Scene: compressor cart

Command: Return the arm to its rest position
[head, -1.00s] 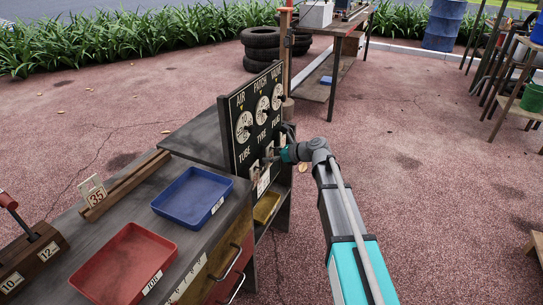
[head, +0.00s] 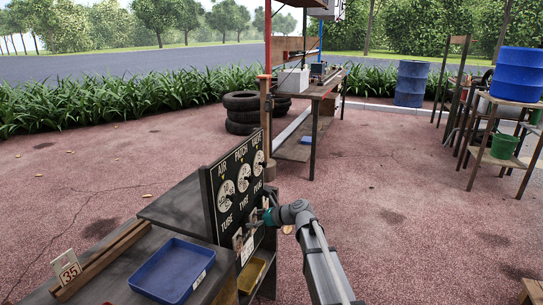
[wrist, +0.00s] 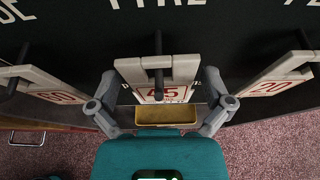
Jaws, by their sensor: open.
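My arm (head: 318,250) reaches forward from the bottom of the head view to the right part of a black price board (head: 236,190). My gripper (head: 252,226) is close to the board's front, low down. In the wrist view my gripper (wrist: 158,82) is open, with one finger on each side of a hanging tag marked 45 (wrist: 163,92). The tag hangs at a dark peg. I cannot tell whether the fingers touch it.
Tags marked 50 (wrist: 58,96) and 20 (wrist: 275,88) hang at either side. A yellow tray (wrist: 165,115) lies below. A blue tray (head: 172,270) sits on the cart top at left. The paved ground (head: 400,210) right of my arm is clear.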

